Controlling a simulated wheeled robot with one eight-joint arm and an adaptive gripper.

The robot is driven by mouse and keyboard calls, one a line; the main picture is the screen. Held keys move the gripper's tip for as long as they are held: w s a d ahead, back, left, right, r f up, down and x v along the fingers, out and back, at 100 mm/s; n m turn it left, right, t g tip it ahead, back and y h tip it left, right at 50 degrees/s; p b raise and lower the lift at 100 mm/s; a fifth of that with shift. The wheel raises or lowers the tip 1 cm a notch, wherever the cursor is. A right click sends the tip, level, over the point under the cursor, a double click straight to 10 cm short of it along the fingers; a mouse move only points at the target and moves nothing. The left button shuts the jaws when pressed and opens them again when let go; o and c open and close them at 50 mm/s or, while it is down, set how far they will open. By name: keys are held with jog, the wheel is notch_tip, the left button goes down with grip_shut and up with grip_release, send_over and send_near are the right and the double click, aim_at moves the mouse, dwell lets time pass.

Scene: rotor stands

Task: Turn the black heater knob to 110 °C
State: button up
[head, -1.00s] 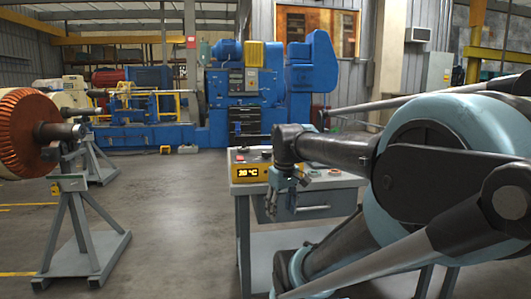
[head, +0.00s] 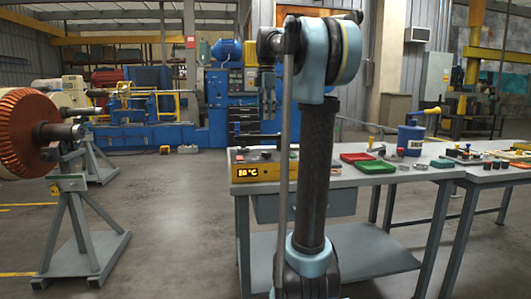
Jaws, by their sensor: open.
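The heater is a yellow-fronted box (head: 262,173) at the left end of the grey workbench. Its lit display (head: 248,171) shows a °C reading whose digits are too small to read surely. A small dark shape (head: 266,154) on top may be the black knob; its pointer and scale cannot be made out. A red part (head: 239,158) is at the box's left. My arm stands upright in front of the heater's right side. I cannot make out my gripper; it seems hidden behind my arm or out of frame.
The workbench (head: 400,178) also holds a red tray (head: 357,157), a green tray (head: 376,167), a blue container (head: 411,140) and several small parts. A copper rotor (head: 22,133) rests on a stand at left. The floor between them is clear.

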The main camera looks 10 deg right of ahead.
aim_at(266, 152)
jog(key=shift+n, duration=0.6)
jog(key=f, duration=0.5)
jog(key=w+f, duration=0.1)
jog(key=f, duration=0.4)
jog(key=w+f, duration=0.1)
jog(key=f, duration=0.5)
jog(key=shift+c, duration=0.5)
jog(key=c, duration=1)
